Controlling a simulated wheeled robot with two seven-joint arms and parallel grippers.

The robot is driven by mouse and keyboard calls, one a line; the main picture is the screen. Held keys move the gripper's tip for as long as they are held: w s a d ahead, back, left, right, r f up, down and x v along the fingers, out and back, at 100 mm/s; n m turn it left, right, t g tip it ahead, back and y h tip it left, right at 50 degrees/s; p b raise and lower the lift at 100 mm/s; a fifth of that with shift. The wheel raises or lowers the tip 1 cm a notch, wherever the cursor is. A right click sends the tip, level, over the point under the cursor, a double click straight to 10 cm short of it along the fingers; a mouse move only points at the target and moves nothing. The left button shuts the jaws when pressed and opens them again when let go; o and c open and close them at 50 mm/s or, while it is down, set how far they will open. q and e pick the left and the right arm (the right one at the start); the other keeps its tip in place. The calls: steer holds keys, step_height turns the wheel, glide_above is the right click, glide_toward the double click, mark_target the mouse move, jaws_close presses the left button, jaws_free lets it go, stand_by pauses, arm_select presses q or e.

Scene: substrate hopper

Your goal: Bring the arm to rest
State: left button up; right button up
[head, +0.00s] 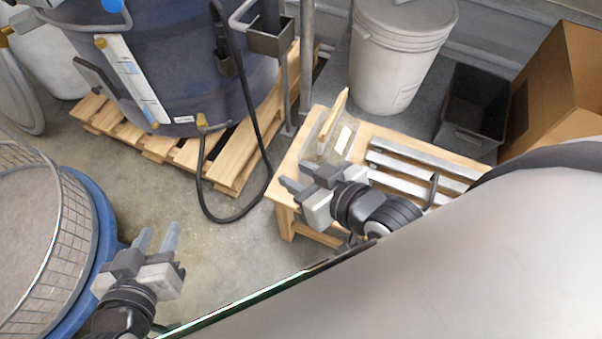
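My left gripper (157,238) is at the lower left, beside the rim of a blue round container. Its two grey fingers point up in the picture, stand apart, and have nothing visible between them. My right gripper (299,178) is over the left end of a low wooden table (400,139). Its fingers point left, stand apart and look empty. The wrist hides part of the table. A clear scoop-like piece with a wooden handle (334,118) is on the table just behind the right gripper; whether they touch cannot be told.
A metal rack (420,172) lies on the table. A wire basket (65,235) sits in the blue container (105,215). A large blue tank (185,75) with a black hose (255,120) stands on a pallet (225,165). A white bucket (395,60) is behind. Floor between the grippers is clear.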

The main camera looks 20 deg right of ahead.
steer(key=shift+s, duration=0.1)
